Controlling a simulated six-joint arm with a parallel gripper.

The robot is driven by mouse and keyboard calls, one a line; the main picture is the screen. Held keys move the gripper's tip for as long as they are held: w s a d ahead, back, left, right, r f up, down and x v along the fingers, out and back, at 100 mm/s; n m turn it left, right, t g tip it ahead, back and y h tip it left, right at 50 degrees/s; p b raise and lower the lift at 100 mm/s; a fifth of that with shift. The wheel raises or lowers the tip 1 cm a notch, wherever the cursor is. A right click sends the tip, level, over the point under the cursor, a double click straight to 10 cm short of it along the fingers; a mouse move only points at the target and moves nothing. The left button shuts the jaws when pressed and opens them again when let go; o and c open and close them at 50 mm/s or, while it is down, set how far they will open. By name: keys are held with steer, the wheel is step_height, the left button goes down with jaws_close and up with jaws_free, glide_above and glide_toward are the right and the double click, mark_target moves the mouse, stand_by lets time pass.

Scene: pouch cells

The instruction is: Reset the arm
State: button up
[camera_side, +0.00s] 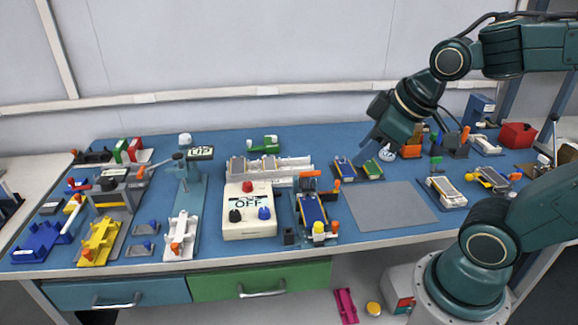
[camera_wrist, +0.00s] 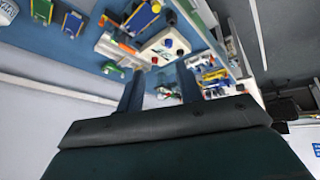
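My gripper (camera_side: 368,138) is above the blue table, over the area behind the grey mat. In the wrist view my gripper (camera_wrist: 158,78) shows two dark fingers standing apart with nothing between them. The gripper is tilted, and the wrist camera looks across the table toward the left part of the bench. My arm reaches in from the right side.
Two small pouch cells (camera_side: 357,168) lie below the gripper. The grey mat (camera_side: 385,207) is bare. A white control box (camera_side: 249,211) with an OFF display stands mid-table. Fixtures crowd the left side; a red box (camera_side: 517,135) stands at the back right.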

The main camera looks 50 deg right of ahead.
steer(key=s+m, duration=0.1)
steer(key=s+a+r+m, duration=0.1)
steer(key=s, duration=0.1)
steer(key=s+r+m, duration=0.1)
steer(key=s, duration=0.1)
steer(key=shift+s+a, duration=0.2)
steer(key=shift+s, duration=0.05)
stand_by(1.3)
